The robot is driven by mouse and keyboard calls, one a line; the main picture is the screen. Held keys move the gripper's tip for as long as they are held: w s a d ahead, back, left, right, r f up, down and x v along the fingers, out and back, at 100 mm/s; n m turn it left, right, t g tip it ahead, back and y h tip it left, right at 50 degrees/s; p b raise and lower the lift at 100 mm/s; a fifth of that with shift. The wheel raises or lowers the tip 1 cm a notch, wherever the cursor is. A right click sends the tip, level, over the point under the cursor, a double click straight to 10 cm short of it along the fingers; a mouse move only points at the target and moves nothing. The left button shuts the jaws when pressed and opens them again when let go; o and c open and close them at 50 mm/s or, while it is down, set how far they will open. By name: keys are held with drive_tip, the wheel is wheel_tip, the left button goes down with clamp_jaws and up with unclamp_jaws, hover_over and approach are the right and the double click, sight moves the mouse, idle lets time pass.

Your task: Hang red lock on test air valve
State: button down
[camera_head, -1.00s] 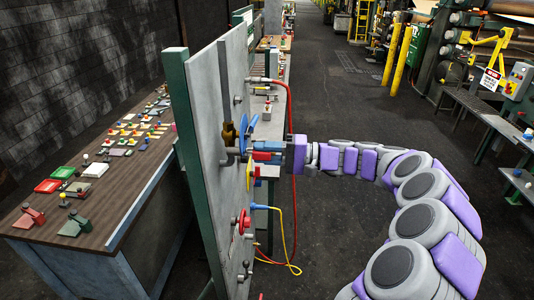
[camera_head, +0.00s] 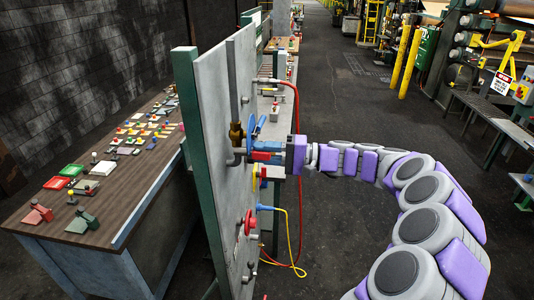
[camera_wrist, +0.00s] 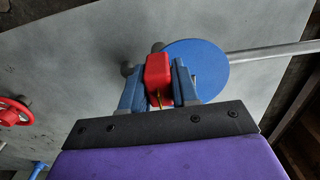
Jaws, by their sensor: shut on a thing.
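A red lock (camera_wrist: 158,70) sits between the blue fingers of my gripper (camera_wrist: 159,85) in the wrist view. In the head view my gripper (camera_head: 265,151) is at the grey panel's right face, next to a brass valve (camera_head: 236,134) and a blue round handle or disc (camera_head: 257,128). The blue disc (camera_wrist: 205,68) lies right behind the lock in the wrist view. The lock shows as a small red patch (camera_head: 261,156) in the head view. The lock's shackle is hidden, so I cannot tell whether it touches the valve.
The grey panel (camera_head: 215,100) stands upright in a green frame. A red valve wheel (camera_head: 249,222), yellow and red hoses (camera_head: 299,215) are lower on it. A table (camera_head: 110,190) with several small devices stands to the left.

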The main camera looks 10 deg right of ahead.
drive_tip(key=shift+a, duration=0.2)
drive_tip(key=c, duration=0.8)
unclamp_jaws()
drive_tip(key=shift+w+a, duration=0.1)
drive_tip(key=shift+a, duration=0.05)
drive_tip(key=shift+o, duration=0.6)
drive_tip(key=shift+o, duration=1.2)
drive_tip(key=shift+d, duration=0.2)
drive_tip(key=v, duration=0.7)
drive_tip(key=shift+a, duration=0.1)
